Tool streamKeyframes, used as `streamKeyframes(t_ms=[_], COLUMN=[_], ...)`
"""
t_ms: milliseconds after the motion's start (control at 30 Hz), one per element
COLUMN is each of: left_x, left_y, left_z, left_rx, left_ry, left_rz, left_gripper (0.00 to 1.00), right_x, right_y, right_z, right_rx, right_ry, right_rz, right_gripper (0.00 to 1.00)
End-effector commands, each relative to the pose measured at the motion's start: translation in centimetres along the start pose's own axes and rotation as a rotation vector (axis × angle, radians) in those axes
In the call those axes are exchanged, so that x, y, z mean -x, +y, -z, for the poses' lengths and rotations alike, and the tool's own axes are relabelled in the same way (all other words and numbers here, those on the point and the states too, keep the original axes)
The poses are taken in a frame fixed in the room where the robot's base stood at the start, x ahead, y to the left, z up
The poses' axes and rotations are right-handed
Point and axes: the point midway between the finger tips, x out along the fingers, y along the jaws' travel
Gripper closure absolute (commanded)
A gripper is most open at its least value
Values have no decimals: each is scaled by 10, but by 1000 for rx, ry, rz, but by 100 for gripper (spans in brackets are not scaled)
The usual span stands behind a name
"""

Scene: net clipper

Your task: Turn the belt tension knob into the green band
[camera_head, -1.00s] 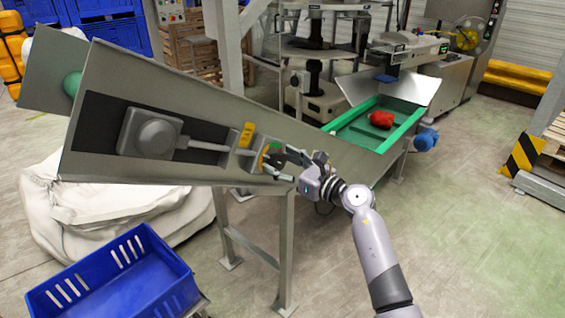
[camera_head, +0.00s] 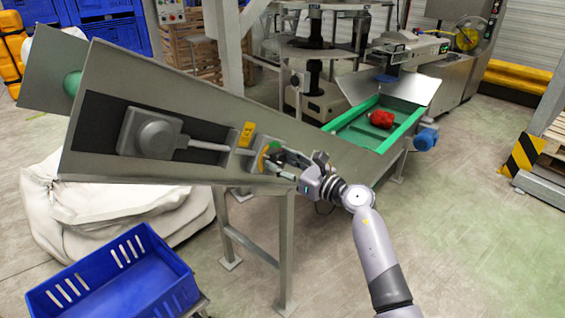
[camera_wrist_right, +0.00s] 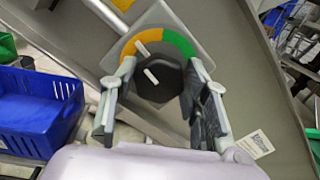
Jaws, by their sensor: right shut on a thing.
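The belt tension knob (camera_wrist_right: 158,85) is dark with white marks, on a grey plate on the conveyor's sloping side panel. Around its upper side runs a dial with an orange band (camera_wrist_right: 151,37) at left and top and a green band (camera_wrist_right: 179,42) at upper right. A white mark lies over the orange band. My right gripper (camera_head: 276,160) is shut on the knob, one finger on each side, as the right wrist view shows. In the head view the fingers hide most of the knob. My left gripper is not in view.
A grey box with a rod (camera_head: 152,134) sits on the panel left of the dial, with a yellow label (camera_head: 247,133) near it. A blue crate (camera_head: 116,280) stands at lower left. A red item (camera_head: 382,118) lies in the green-edged tray.

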Motion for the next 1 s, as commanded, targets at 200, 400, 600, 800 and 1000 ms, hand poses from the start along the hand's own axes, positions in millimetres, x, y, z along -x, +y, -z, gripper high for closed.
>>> streamKeyframes(t_ms=[200, 400, 600, 800, 1000], left_x=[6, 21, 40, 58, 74], left_y=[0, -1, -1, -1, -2], left_z=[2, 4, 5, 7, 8], left_rx=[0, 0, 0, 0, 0], left_ry=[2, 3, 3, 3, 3], left_rz=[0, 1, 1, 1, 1], left_gripper=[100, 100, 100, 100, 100], right_x=[0, 0, 1, 0, 0], right_y=[0, -1, -2, -3, -4], right_z=[-1, -2, -3, -3, -2], right_rx=[-38, -147, -317, -509, -698], right_ry=[2, 9, 16, 21, 27], right_rz=[1, 1, 1, 2, 3], right_gripper=[86, 86, 86, 86, 86])
